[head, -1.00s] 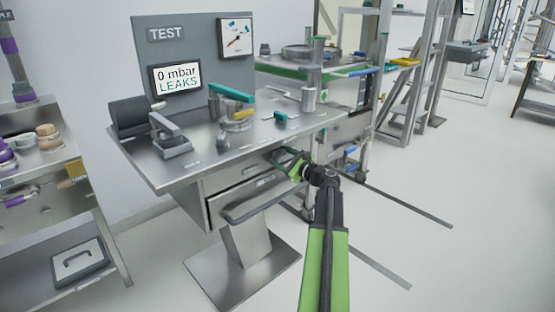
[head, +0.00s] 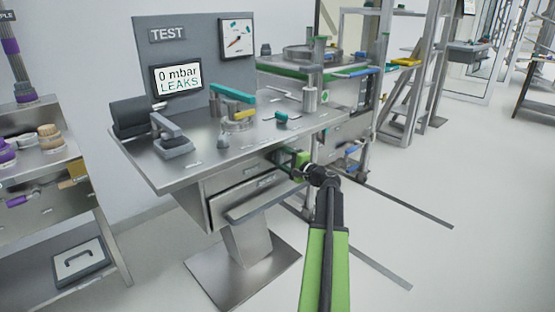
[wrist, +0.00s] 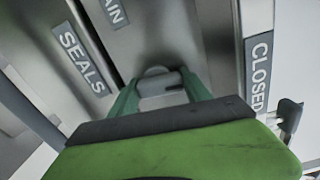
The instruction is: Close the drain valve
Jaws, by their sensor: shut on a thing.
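In the head view my gripper (head: 297,160) is at the front right edge of the steel test bench (head: 180,172), beside the drawer front, below the bench top. In the wrist view its two green fingers (wrist: 162,92) are shut on a small grey rounded part (wrist: 160,85), which I take to be the drain valve's handle. A label ending in "AIN" (wrist: 115,12) stands above it and a "CLOSED" label (wrist: 259,75) to its right. The fingers and green palm hide most of the part, so its angle cannot be read.
A "SEALS" label (wrist: 82,60) is left of the fingers. The bench screen (head: 177,79) reads "0 mbar LEAKS". A drawer (head: 250,190) is under the bench top. A steel cart (head: 345,130) stands close behind my gripper. Open floor (head: 430,260) lies to the right.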

